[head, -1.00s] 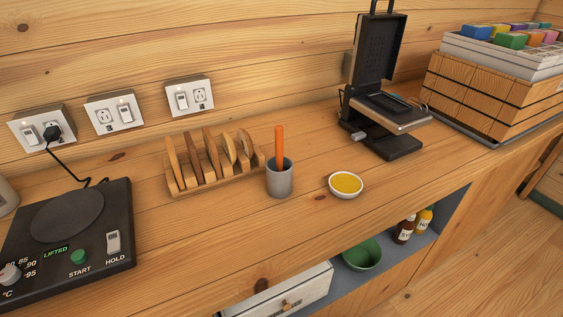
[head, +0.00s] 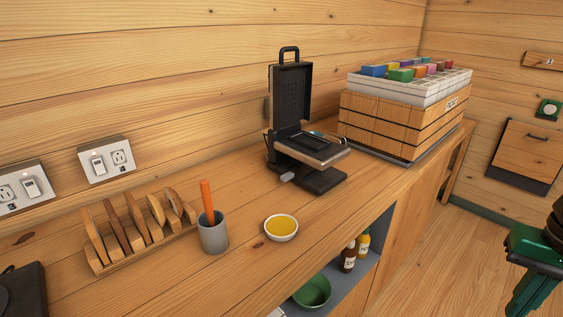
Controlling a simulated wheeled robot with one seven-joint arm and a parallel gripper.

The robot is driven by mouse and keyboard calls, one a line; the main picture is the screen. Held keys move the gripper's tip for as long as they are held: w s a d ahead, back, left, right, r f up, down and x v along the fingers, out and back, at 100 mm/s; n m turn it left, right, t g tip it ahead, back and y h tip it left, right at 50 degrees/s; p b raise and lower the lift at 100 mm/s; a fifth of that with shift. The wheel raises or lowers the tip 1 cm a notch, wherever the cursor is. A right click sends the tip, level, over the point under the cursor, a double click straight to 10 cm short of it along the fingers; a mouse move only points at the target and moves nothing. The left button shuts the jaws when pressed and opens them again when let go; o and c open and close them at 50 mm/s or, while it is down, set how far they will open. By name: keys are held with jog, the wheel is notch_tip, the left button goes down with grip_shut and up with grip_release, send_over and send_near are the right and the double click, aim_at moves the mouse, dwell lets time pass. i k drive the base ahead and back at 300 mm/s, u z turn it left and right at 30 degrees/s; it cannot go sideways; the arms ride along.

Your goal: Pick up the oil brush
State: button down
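An orange handle (head: 207,202), which looks like the oil brush, stands upright in a grey cup (head: 213,236) on the wooden counter. Its lower end is hidden inside the cup. A small white bowl of yellow oil (head: 281,228) sits just right of the cup.
A wooden rack with bread slices (head: 140,236) stands left of the cup. An open waffle iron (head: 305,145) is behind and right of the bowl. A wooden crate (head: 405,124) with colored blocks sits farther right. The counter's front edge is near, with a shelf below holding bottles (head: 348,256) and a green bowl (head: 312,291).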

aim_at(205, 191)
jog(key=k, duration=1.35)
jog(key=u, duration=0.7)
jog(key=i, duration=1)
